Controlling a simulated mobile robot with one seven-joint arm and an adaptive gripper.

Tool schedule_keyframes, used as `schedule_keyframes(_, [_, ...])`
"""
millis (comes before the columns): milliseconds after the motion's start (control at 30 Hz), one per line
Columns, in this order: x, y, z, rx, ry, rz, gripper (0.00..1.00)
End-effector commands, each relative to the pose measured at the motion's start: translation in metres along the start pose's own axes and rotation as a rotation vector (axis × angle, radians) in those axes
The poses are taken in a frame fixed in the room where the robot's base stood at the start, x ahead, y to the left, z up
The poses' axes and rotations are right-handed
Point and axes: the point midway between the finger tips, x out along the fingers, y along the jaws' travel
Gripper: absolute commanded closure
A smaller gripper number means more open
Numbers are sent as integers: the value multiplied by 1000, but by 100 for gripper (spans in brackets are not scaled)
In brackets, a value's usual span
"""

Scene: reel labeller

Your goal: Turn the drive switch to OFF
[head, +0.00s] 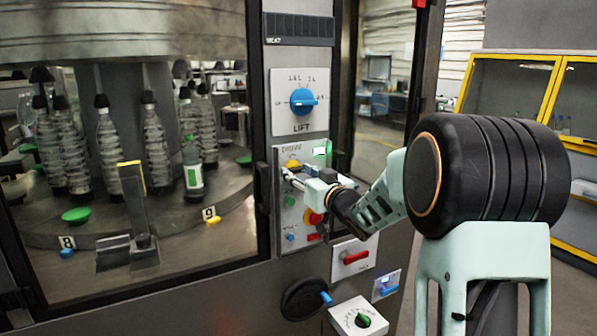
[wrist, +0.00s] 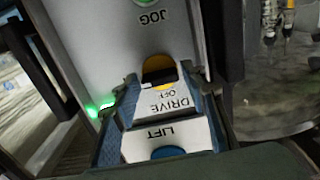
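The drive switch is a yellow knob (wrist: 158,72) with a dark grip bar, on a grey control panel (head: 319,157). The wrist view shows it upside down, with the words DRIVE and OFF beside it. In the head view the yellow knob (head: 293,164) is partly covered by my gripper (head: 295,175). In the wrist view my gripper (wrist: 165,80) is open, with its two blue-grey fingers apart on either side of the knob. I see gaps between the fingers and the knob; I cannot tell how far the tips reach past it. The exact pointer direction is unclear.
A blue LIFT knob (head: 303,101) is on the plate above. A red-handled switch (head: 355,257) and a black handwheel (head: 303,299) are lower down. A glass window with bottles stands left.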

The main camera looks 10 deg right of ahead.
Motion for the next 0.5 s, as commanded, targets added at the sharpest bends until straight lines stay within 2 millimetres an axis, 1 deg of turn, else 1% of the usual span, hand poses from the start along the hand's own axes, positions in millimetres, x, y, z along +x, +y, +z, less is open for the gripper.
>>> schedule_keyframes(100, [4, 0, 0, 0, -1, 0, 60])
schedule_keyframes(333, [4, 0, 0, 0, -1, 0, 60])
schedule_keyframes(500, [4, 0, 0, 0, 0, 0, 79])
